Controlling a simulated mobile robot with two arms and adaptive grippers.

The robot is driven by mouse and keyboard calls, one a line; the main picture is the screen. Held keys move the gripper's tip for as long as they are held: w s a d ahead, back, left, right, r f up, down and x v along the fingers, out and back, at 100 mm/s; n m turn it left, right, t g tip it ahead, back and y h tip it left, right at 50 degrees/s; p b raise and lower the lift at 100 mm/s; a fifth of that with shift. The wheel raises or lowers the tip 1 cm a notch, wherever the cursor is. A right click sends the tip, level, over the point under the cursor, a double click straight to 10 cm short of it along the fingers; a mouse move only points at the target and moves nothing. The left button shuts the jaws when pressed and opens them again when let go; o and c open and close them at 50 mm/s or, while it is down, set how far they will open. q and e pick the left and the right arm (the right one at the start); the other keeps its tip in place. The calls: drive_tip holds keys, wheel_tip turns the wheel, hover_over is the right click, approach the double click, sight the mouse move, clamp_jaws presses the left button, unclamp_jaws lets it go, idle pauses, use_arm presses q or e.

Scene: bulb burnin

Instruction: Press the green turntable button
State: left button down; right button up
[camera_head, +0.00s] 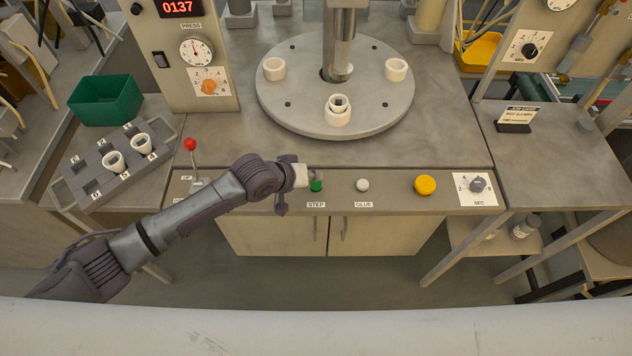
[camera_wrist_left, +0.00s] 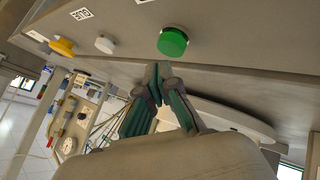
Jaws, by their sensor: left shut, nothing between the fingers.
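The green button (camera_head: 316,186) sits on the front panel strip above the label STEP. My left gripper (camera_head: 310,175) is right beside it in the head view, its tips partly blurred against the panel. In the left wrist view the green button (camera_wrist_left: 173,42) is a round green cap, and my shut, empty fingers (camera_wrist_left: 158,72) point at the panel just below it in the picture. A small gap seems to show between the tips and the button; contact cannot be told. The round turntable (camera_head: 290,110) carries several white ring-shaped holders. My right gripper is not in view.
To the right on the panel are a white button (camera_head: 362,185) labelled GLUE, a yellow button (camera_head: 425,185) and a dial (camera_head: 477,185). A red-knobbed lever (camera_head: 190,145) stands left of my gripper. A grey rack (camera_head: 105,172) and a green bin (camera_head: 107,98) are at the left.

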sight(314, 184)
use_arm(q)
drive_tip(key=shift+f, duration=0.15)
idle(0.4)
drive_tip(key=shift+f, duration=0.3)
drive_tip(key=shift+f+b, duration=0.3)
drive_tip(key=shift+f, duration=0.2)
idle(0.6)
drive_tip(key=shift+r, duration=0.1)
drive_tip(key=shift+r+p, duration=0.85)
drive_tip(key=shift+p, duration=0.2)
wheel_tip(314, 184, up, 5)
drive_tip(key=p, duration=0.5)
drive_tip(key=shift+r, duration=0.1)
